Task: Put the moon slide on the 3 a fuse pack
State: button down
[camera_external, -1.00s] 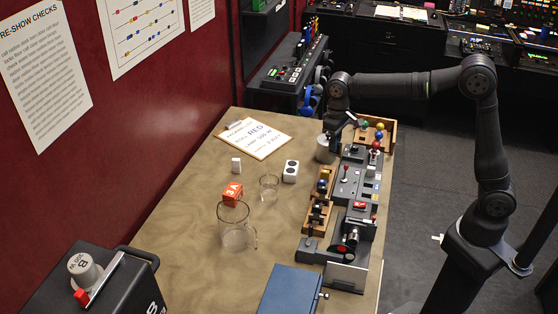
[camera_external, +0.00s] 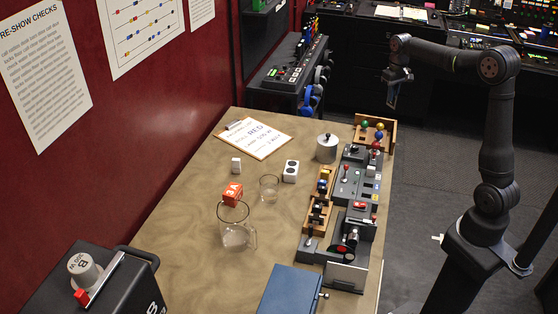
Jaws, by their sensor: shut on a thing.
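The 3 A fuse pack (camera_external: 232,192) is an orange-red box marked "3A" on the table, just behind a clear glass jug (camera_external: 236,232) that partly overlaps it. My gripper (camera_external: 394,84) is raised beyond the table's far right corner, well away from the fuse pack. It is shut on a small dark flat piece (camera_external: 392,97) that hangs below it. This piece may be the moon slide, but its face is too small to read and no moon marking can be made out.
The table's left part is clear.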

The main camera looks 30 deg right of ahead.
jog(key=s+a+f+n, duration=0.2)
jog(key=s+a, duration=0.1)
jog(key=a, duration=1.1)
jog(key=s+a+f+n, duration=0.2)
jog(key=s+a+n, duration=0.1)
jog(key=a, duration=1.1)
jog(key=s+a+f+n, duration=0.1)
jog(key=s+a+n, duration=0.1)
jog(key=s+a, duration=0.6)
jog(key=s+a+f+n, duration=0.2)
jog(key=s+a, duration=0.6)
jog(key=a, duration=0.4)
jog(key=shift+s+f, duration=0.25)
jog(key=shift+s, duration=0.15)
notch_tip(320, 180, down, 10)
jog(key=shift+r, duration=0.15)
jog(key=c, duration=1.4)
grip_release()
